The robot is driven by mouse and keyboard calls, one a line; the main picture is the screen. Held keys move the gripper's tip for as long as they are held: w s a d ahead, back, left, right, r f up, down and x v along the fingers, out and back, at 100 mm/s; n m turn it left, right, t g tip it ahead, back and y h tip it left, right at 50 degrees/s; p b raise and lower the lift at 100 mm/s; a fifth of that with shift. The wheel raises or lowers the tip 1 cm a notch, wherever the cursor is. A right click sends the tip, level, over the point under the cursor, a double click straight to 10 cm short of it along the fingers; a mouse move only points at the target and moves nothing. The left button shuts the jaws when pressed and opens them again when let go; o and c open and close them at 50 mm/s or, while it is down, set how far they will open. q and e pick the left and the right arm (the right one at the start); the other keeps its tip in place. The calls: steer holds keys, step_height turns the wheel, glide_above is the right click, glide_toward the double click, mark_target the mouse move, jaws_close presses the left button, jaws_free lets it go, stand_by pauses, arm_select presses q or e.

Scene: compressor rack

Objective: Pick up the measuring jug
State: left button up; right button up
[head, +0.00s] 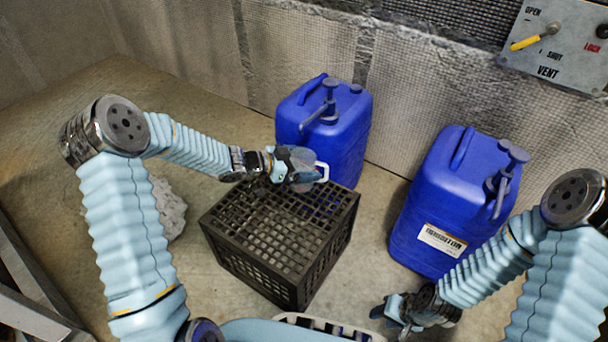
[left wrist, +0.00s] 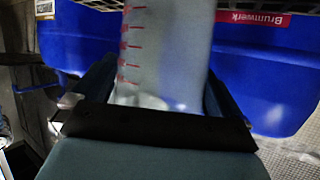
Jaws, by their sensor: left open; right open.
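The measuring jug (left wrist: 168,50) is translucent with red graduation marks, and it fills the middle of the left wrist view. In the head view its pale handle (head: 323,171) shows just past my left gripper (head: 300,168), above the far part of the black crate. My left gripper is open, with one finger on each side of the jug; I cannot tell whether either finger touches it. The gripper hides much of the jug and its base in the head view. My right gripper (head: 392,310) is open and empty, low at the right, away from the jug.
The black grid crate (head: 245,272) stands on the floor. A blue canister (head: 345,145) with a pump stands close behind it, and another blue canister (head: 425,215) stands to the right. A vent panel (head: 560,45) is on the wall. A grey rock-like lump (head: 170,208) lies left.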

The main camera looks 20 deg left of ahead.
mark_target(314, 154)
arm_select(q)
steer(key=shift+r, duration=0.1)
steer(key=c, duration=1)
steer(key=shift+r, duration=0.15)
steer(key=shift+r+p, duration=0.8)
steer(key=shift+r, duration=0.75)
steer(key=shift+s+a+r, duration=0.1)
steer(key=shift+s+a, duration=0.05)
steer(key=s+a+p, duration=0.1)
steer(key=s+a, duration=0.2)
steer(key=a, duration=0.1)
steer(key=s+a, duration=0.4)
steer(key=a, duration=0.1)
steer(key=s+a+p, duration=0.1)
steer(key=s+a, duration=0.3)
steer(key=shift+s+a+p, duration=0.1)
steer(key=shift+a+p, duration=0.1)
steer(key=shift+p, duration=0.15)
stand_by(0.8)
